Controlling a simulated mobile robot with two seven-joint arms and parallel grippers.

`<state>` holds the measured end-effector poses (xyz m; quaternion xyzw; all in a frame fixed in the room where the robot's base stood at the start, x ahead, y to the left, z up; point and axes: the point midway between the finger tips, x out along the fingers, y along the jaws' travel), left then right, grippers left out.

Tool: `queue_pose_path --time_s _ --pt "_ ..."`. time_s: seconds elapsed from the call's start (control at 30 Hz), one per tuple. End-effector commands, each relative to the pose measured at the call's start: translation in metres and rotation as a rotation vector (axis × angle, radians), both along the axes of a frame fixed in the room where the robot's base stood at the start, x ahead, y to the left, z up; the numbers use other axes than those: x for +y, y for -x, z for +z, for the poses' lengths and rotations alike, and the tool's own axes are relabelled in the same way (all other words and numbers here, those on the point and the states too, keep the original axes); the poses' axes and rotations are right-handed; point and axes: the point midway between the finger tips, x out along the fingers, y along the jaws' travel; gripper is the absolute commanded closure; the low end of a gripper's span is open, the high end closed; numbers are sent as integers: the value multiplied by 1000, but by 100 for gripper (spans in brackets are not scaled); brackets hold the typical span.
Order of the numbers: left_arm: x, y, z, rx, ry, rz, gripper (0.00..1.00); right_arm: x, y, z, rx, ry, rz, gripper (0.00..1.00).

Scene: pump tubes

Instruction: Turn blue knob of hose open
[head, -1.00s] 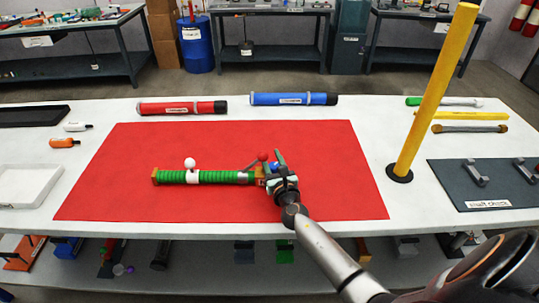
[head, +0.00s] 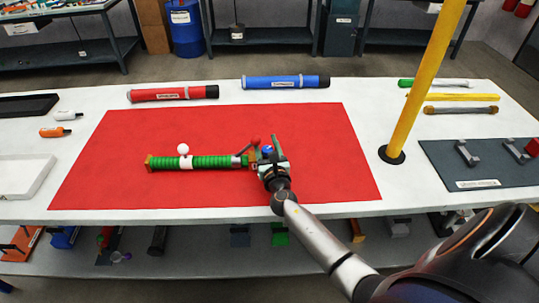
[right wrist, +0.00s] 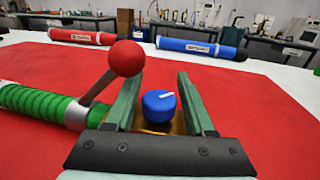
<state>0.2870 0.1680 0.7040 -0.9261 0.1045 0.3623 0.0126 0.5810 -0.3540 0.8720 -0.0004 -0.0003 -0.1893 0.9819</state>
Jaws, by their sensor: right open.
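The green ribbed hose (head: 210,162) lies on the red mat (head: 300,120), with a white ball near its left end. At its right end is a fitting with a red ball lever (head: 255,140) and a blue knob (head: 267,150). In the right wrist view the blue knob (right wrist: 158,105) has a white mark on top and sits between my two fingers. My right gripper (head: 264,147) is open, with a gap on each side of the knob. The red ball (right wrist: 126,58) stands just left of the left finger. My left gripper is not in view.
A red tube (head: 173,93) and a blue tube (head: 286,82) lie behind the mat. A yellow pole (head: 425,85) stands right of the mat. A dark tray (head: 480,170) is at the right.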

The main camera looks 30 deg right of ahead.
Motion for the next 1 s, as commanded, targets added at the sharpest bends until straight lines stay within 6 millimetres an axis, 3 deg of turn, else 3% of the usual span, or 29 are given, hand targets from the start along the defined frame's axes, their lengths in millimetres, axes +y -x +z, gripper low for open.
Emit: queue_pose_path --time_s 0.5,0.7,1.0 --pt "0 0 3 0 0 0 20 36 89 -1 3 -3 1 46" --pt "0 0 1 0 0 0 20 43 106 -1 1 -2 1 46" --pt "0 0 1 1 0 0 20 44 110 0 1 -2 0 46"
